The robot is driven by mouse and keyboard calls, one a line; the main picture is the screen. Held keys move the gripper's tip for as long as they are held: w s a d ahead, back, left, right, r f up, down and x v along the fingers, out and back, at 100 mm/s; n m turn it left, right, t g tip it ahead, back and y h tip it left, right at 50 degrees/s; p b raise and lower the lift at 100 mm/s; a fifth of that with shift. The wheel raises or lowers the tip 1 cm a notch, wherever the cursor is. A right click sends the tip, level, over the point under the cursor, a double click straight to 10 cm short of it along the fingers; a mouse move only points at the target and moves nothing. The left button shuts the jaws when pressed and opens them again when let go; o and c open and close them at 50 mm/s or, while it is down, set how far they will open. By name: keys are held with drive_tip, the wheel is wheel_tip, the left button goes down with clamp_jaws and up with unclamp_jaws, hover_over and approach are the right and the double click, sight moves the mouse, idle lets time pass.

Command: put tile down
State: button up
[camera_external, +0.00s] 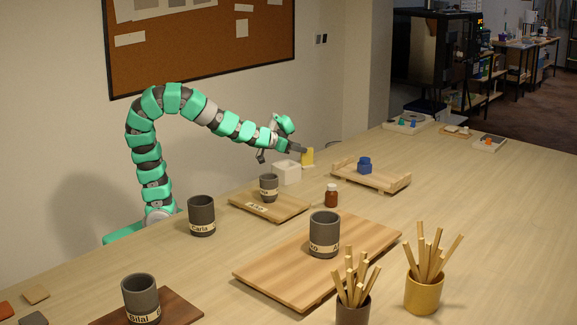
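My gripper (303,150) is at the end of the green arm, near the back of the table, above and just right of a small white open box (287,175). A small yellow piece (308,157) shows right at the dark fingertips. I cannot tell whether it is the tile, whether it is gripped, or whether it stands on something behind the fingers. The gap between the fingers is too small to make out.
Dark cups stand on a small board (240,205), a large board (262,272), a dark board (182,310) and the bare table. A wooden tray (385,184) holds a blue jar (365,165). The right table area is clear.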

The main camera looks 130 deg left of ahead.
drive_tip(key=v, duration=0.7)
drive_tip(key=shift+d+r+p, duration=0.15)
drive_tip(key=shift+d+p, duration=0.1)
drive_tip(key=shift+p, duration=0.1)
drive_tip(key=shift+s, duration=0.1)
drive_tip(key=w+d+r+m+t+h, duration=0.4)
drive_tip(key=w+d+r, duration=0.3)
drive_tip(key=w+d, duration=0.3)
drive_tip(key=w+d+r+m+t+h, duration=0.35)
drive_tip(key=w+d+r, duration=0.25)
drive_tip(key=w+d, duration=0.4)
drive_tip(key=s+d+r+m+t+h, duration=0.2)
drive_tip(key=d+r+m+h, duration=0.3)
drive_tip(key=d+r, duration=1.1)
wheel_tip(320, 180, up, 2)
drive_tip(key=shift+r+m, duration=0.1)
drive_tip(key=shift+m, duration=0.35)
drive_tip(key=shift+s+t, duration=0.1)
drive_tip(key=shift+t, duration=0.15)
